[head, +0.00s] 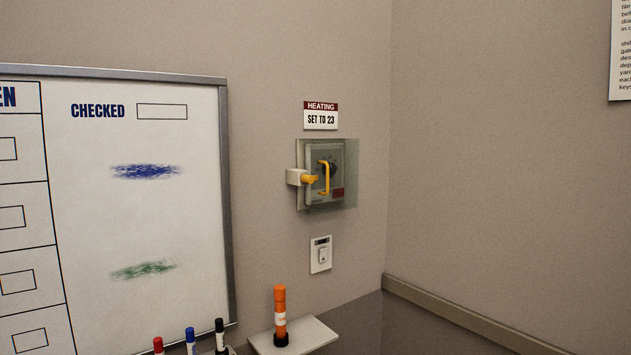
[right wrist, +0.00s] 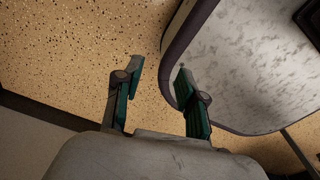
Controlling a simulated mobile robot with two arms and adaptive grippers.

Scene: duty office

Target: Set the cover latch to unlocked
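A clear cover (head: 350,190) stands over a grey heating control box on the wall, under the sign "HEATING SET TO 23". A yellow handle (head: 327,178) is upright on the cover's front. At the cover's left edge a yellow latch tab (head: 309,180) lies roughly level, beside a cream block (head: 295,177). The cover looks shut. No gripper is near it. In the right wrist view my right gripper (right wrist: 158,76) is open and empty, its two green-padded fingers apart above the speckled floor. My left gripper is not in view.
A white switch (head: 321,254) is on the wall below the cover. An orange tube (head: 280,315) stands on a small shelf (head: 310,337) below. A whiteboard (head: 150,240) with markers is at left. A grey-white tabletop (right wrist: 235,65) is beside my right gripper.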

